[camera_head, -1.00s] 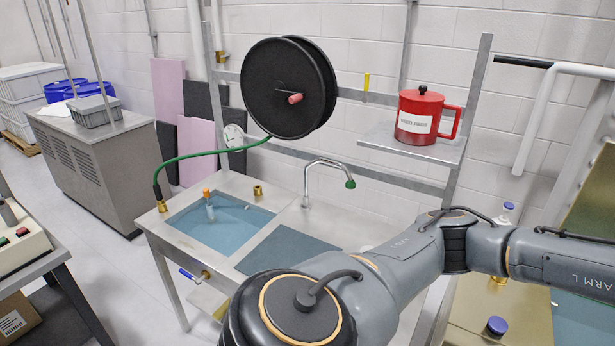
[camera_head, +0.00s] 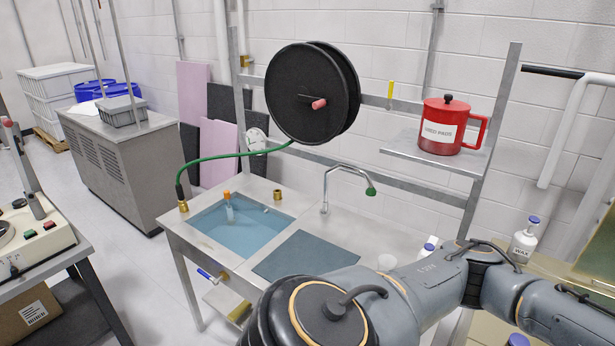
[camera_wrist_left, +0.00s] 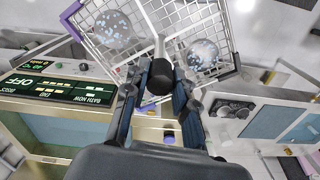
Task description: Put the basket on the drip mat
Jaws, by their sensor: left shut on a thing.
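In the left wrist view my left gripper (camera_wrist_left: 159,88) is shut on the black handle grip (camera_wrist_left: 161,72) of a wire basket. The basket (camera_wrist_left: 236,62) has purple corner trim and holds two round, speckled discs (camera_wrist_left: 203,52). It hangs in front of the jaws, with part of it beyond the top edge. In the head view the flat dark grey mat (camera_head: 305,256), apparently the drip mat, lies on the metal sink bench, right of the blue-water basin (camera_head: 240,228). Basket and left jaws are outside the head view. My right gripper is not in view.
A tap (camera_head: 325,190) rises behind the mat. A black hose reel (camera_head: 300,92) and a red lidded canister (camera_head: 440,128) on a shelf are above the bench. A white bottle (camera_head: 523,240) stands at right. A control panel (camera_wrist_left: 50,88) shows at left in the wrist view.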

